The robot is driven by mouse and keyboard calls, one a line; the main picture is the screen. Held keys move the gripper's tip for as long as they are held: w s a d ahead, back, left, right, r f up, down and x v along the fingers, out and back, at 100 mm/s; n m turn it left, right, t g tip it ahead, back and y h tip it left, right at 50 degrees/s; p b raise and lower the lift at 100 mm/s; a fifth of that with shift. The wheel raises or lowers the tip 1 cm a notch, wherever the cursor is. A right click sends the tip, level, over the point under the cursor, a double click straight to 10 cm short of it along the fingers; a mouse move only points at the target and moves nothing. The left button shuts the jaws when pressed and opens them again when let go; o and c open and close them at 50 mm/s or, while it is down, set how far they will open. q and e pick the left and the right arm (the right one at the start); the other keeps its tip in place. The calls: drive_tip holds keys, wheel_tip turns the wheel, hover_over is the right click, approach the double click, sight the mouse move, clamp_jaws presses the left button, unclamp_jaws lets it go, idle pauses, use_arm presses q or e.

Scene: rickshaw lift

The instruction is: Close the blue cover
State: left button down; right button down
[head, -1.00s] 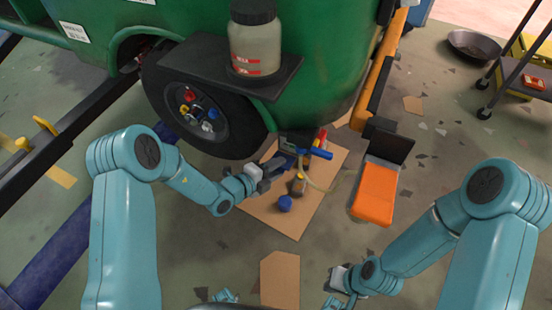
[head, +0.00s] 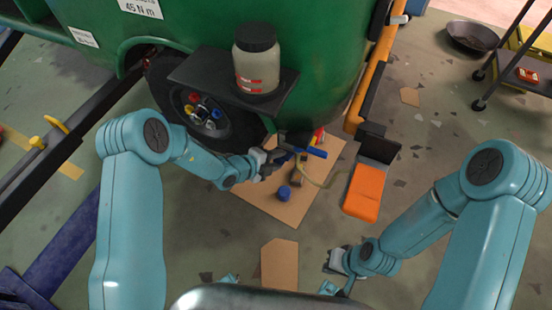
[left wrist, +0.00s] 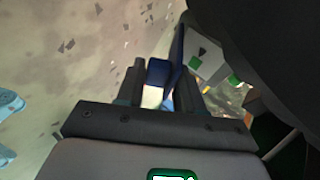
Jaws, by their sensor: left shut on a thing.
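The blue cover (head: 312,152) shows in the head view as a narrow blue piece beside the tyre, above a brown cardboard sheet (head: 240,203). My left gripper (head: 272,158) is at its left end. In the left wrist view a blue piece (left wrist: 157,72) lies between the two dark fingers of my left gripper (left wrist: 158,85), which is shut on it. A taller blue strip (left wrist: 176,50) stands just right of that piece. How far the cover is open cannot be told. My right gripper (head: 337,262) is low in the head view, away from the cover; its fingers are too small to read.
The green vehicle body (head: 190,38) and its tyre (head: 235,125) are close to my left arm. A lidded jar (head: 257,65) stands on a dark shelf above the tyre. A blue cap (head: 285,193) lies on the cardboard. An orange-and-black box (head: 364,193) stands to the right.

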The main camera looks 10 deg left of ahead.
use_arm(q)
drive_tip(key=c, duration=0.9)
unclamp_jaws()
drive_tip(key=p+v, duration=0.2)
drive_tip(key=v, duration=1.4)
drive_tip(key=shift+r+p, duration=0.25)
drive_tip(key=shift+p, duration=0.05)
drive_tip(key=shift+s, duration=0.15)
drive_tip(key=shift+c, duration=0.4)
